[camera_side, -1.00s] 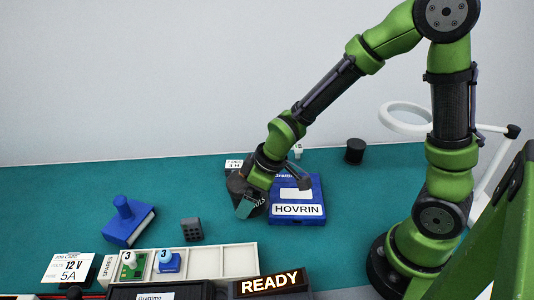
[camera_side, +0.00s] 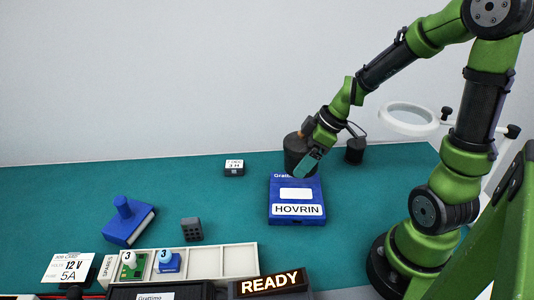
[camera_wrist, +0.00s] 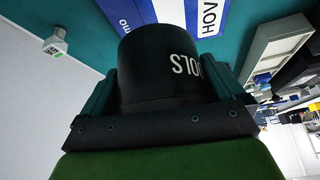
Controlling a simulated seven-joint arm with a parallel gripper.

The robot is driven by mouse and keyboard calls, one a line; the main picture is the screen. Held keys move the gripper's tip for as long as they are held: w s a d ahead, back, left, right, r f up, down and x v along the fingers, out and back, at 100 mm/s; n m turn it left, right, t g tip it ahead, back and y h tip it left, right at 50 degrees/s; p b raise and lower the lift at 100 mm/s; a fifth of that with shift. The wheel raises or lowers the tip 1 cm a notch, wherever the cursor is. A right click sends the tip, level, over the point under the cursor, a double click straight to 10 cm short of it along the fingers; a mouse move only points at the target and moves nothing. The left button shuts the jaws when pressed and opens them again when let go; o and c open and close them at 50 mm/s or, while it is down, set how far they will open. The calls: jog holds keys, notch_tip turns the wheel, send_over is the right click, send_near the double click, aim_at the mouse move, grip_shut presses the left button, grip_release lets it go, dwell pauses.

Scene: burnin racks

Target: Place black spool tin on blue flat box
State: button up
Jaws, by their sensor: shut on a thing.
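The black spool tin (camera_side: 294,157) is held in my gripper (camera_side: 308,162), above the far end of the blue flat box. In the wrist view the tin (camera_wrist: 155,65) fills the space between the two fingers, with part of its white lettering showing. The blue flat box (camera_side: 296,222) lies on the green mat with a white HOVRIN label on its near side. In the wrist view the box (camera_wrist: 237,18) shows behind the tin. The tin appears raised over the box; exact contact cannot be told.
A dark cylinder (camera_side: 355,150) and a magnifier lamp (camera_side: 410,117) stand to the right. A blue block with a knob (camera_side: 130,222), a grey block (camera_side: 192,229) and a white tray (camera_side: 236,260) are left and front.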

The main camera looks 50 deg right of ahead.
jog(key=n, duration=0.1)
jog(key=a+r+n+y, duration=0.1)
jog(key=n, duration=0.1)
jog(key=shift+s+a+r+g, duration=0.2)
jog(key=shift+a+g, duration=0.1)
jog(key=shift+g, duration=0.1)
jog(key=shift+s+a+r+n+y, duration=0.1)
jog(key=shift+a+n+y, duration=0.2)
jog(key=shift+n, duration=0.2)
jog(key=shift+f, duration=0.25)
send_near(289, 195)
jog(key=x, duration=0.5)
jog(key=o, duration=0.8)
jog(key=shift+f, duration=0.1)
jog(key=shift+c, duration=0.2)
